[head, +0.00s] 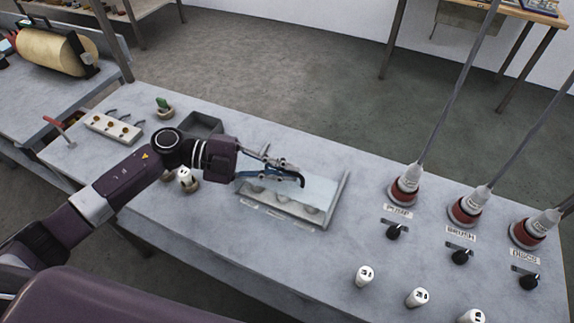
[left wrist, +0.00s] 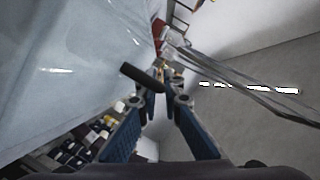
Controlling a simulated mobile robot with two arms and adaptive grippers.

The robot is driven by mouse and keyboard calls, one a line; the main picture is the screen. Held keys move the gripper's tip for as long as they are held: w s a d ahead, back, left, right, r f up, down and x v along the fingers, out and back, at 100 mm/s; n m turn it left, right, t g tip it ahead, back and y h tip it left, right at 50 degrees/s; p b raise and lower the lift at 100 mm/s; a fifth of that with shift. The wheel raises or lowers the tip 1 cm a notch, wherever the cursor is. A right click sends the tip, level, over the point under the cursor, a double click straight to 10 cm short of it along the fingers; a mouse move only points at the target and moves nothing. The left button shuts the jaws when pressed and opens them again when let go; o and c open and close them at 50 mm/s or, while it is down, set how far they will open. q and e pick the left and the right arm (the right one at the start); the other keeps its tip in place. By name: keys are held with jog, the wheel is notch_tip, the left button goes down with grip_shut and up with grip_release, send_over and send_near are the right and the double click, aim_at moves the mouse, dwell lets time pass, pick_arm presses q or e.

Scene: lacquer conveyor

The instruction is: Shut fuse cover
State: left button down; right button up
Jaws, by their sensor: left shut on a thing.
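The fuse cover (head: 318,188) is a clear, pale panel over the fuse box (head: 285,215) in the middle of the bench. Pale round shapes show inside the box. In the left wrist view the cover (left wrist: 65,65) is a large translucent sheet at the left. My left gripper (head: 296,178) is at the cover, shut on its dark handle, a short black bar (left wrist: 142,77) between the fingertips (left wrist: 158,98) in the left wrist view. Whether the cover is fully down, I cannot tell. My right gripper is not in view.
Three red-based plugs with cables, the nearest to the box being one (head: 404,190), stand at the right, with black knobs (head: 394,232) and white knobs (head: 365,276) in front. A grey tray (head: 200,124), a small cactus pot (head: 164,106) and a switch strip (head: 113,126) are at the left.

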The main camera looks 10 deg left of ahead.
pick_arm(q)
jog(key=shift+s+f, duration=0.1)
jog(key=shift+s, duration=0.05)
jog(key=c, duration=2.4)
grip_release()
jog(key=shift+a, duration=0.2)
jog(key=v, duration=1.1)
jog(key=shift+s+a, duration=0.1)
jog(key=shift+a, duration=0.25)
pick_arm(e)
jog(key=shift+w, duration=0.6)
